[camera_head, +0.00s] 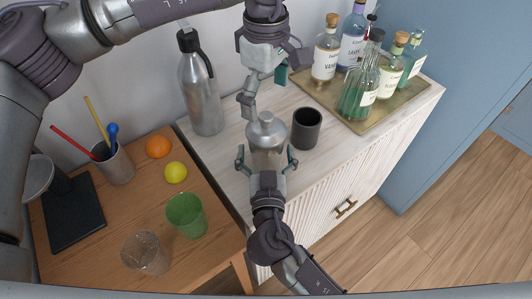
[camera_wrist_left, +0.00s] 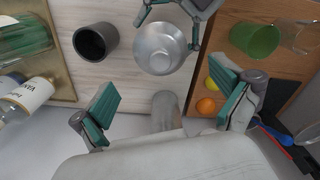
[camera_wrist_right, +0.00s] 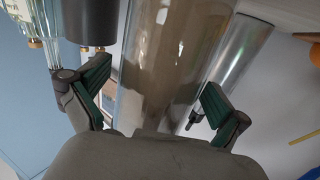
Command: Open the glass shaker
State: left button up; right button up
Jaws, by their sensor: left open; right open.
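The shaker (camera_head: 266,132) stands upright on the pale cabinet top, with a silvery domed top and a small cap. In the left wrist view, I see its shiny top (camera_wrist_left: 160,48) from above. In the right wrist view, its tall, see-through body (camera_wrist_right: 172,60) rises between the fingers. My right gripper (camera_head: 266,157) is open at the front of the shaker, a finger on each side; I cannot tell if they touch it. My left gripper (camera_head: 264,90) is open and empty, above and behind the shaker, apart from it. The shaker's lower part is partly hidden by my right gripper.
A dark cup (camera_head: 306,128) stands close to the shaker's right. A steel bottle (camera_head: 200,90) stands behind left. A tray (camera_head: 408,112) with several glass bottles is at the back right. A lower wooden table (camera_head: 140,205) at left holds fruit and glasses.

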aim_at(266, 115)
jog(key=c, duration=1.6)
pick_arm(q)
notch_tip(266, 115, up, 4)
jog(key=n, duration=0.3)
jog(key=shift+n, duration=0.3)
notch_tip(266, 115, down, 12)
jog(key=shift+r, duration=0.1)
jog(key=shift+c, duration=0.3)
jog(key=c, duration=1.1)
jog(key=shift+r, duration=0.2)
jog(key=shift+r, duration=0.95)
